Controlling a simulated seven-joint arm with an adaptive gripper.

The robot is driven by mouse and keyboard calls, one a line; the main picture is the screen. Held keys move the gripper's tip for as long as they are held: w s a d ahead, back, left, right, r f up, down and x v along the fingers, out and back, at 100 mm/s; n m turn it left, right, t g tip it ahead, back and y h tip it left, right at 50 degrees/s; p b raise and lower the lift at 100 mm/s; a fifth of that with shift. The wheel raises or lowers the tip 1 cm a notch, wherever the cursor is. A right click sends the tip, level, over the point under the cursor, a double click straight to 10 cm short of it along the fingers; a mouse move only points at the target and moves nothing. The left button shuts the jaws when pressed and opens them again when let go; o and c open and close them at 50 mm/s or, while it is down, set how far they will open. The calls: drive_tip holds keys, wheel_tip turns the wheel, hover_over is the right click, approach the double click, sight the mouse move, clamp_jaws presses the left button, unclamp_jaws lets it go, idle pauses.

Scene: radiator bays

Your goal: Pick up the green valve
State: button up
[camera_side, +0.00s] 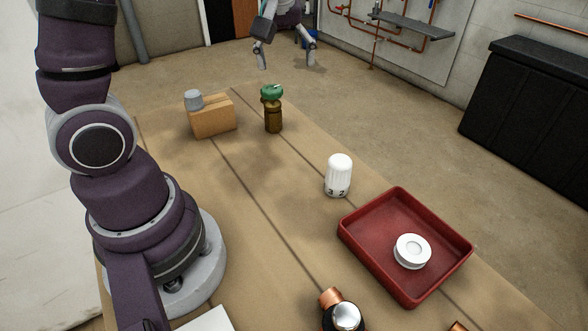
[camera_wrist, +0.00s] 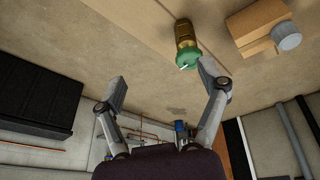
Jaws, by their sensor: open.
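The green valve (camera_side: 272,107) stands upright on the bench at its far end, with a green cap on a brass body. In the wrist view the valve (camera_wrist: 186,42) appears upside down, its green cap close beside the right-hand finger in the picture. My gripper (camera_side: 287,60) is open and empty, above and beyond the valve in the side view. In the wrist view my gripper (camera_wrist: 164,76) has its fingers wide apart, and the valve lies past the fingertips, off to the right of the middle. Whether a finger touches it I cannot tell.
A cardboard box (camera_side: 213,118) with a grey cap (camera_side: 193,99) stands left of the valve. A white thermostat head (camera_side: 339,175), a red tray (camera_side: 362,246) holding a white disc (camera_side: 412,251), and a copper-ended fitting (camera_side: 343,312) lie nearer. Bench between valve and white head is clear.

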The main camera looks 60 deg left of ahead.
sight(272, 102)
drive_tip(key=w+a+f+n, duration=0.1)
drive_tip(key=a+f, duration=0.1)
drive_tip(key=w+a+f+n+g+y, duration=0.1)
drive_tip(key=a+f+n, duration=0.1)
drive_tip(key=a+f+n+g, duration=0.1)
drive_tip(key=a+f+n, duration=0.1)
drive_tip(key=shift+w+a+y, duration=0.2)
drive_tip(key=shift+w+y, duration=0.2)
drive_tip(key=x, duration=1)
drive_tip(key=shift+s+a, duration=0.2)
drive_tip(key=shift+s, duration=0.05)
drive_tip(key=shift+r, duration=0.1)
drive_tip(key=c, duration=1.2)
drive_tip(key=shift+c, duration=0.4)
